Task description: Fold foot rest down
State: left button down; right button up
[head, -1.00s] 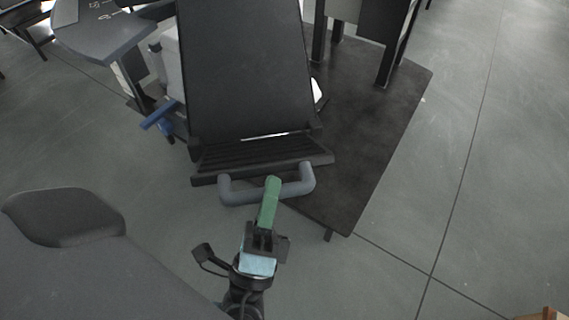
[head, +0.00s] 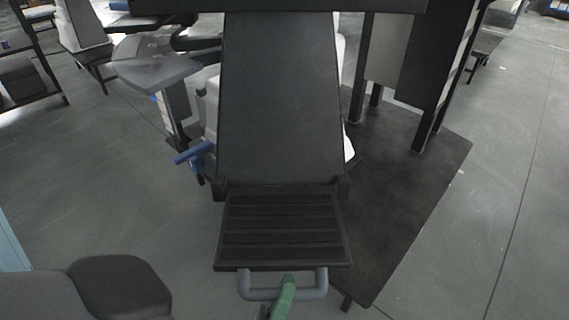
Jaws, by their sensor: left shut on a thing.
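The foot rest (head: 282,228) is a dark ribbed panel hinged at the lower end of the long black chair pad (head: 280,100). Its ribbed face shows broadly in the head view, and it extends from the pad toward me. A grey U-shaped handle (head: 258,290) sticks out from its near edge. My left gripper (head: 287,284), with green fingers, is shut on the middle of the handle bar. The rest of that gripper is cut off by the bottom edge. My right gripper is not in view.
A dark floor plate (head: 425,180) with black posts stands right of the chair. A blue lever (head: 193,153) and a grey tray (head: 155,65) are at its left. A dark rounded pad (head: 120,287) is at lower left.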

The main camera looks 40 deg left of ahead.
pick_arm(q)
jog(key=shift+w+a+f+m+t, duration=0.15)
jog(key=shift+f+m+t, duration=0.25)
jog(key=shift+a, duration=0.1)
jog(key=c, duration=1.6)
grip_release()
jog(key=shift+w, duration=0.1)
jog(key=shift+o, duration=0.2)
jog(key=shift+h, duration=0.4)
jog(key=p+v, duration=0.1)
jog(key=v, duration=0.7)
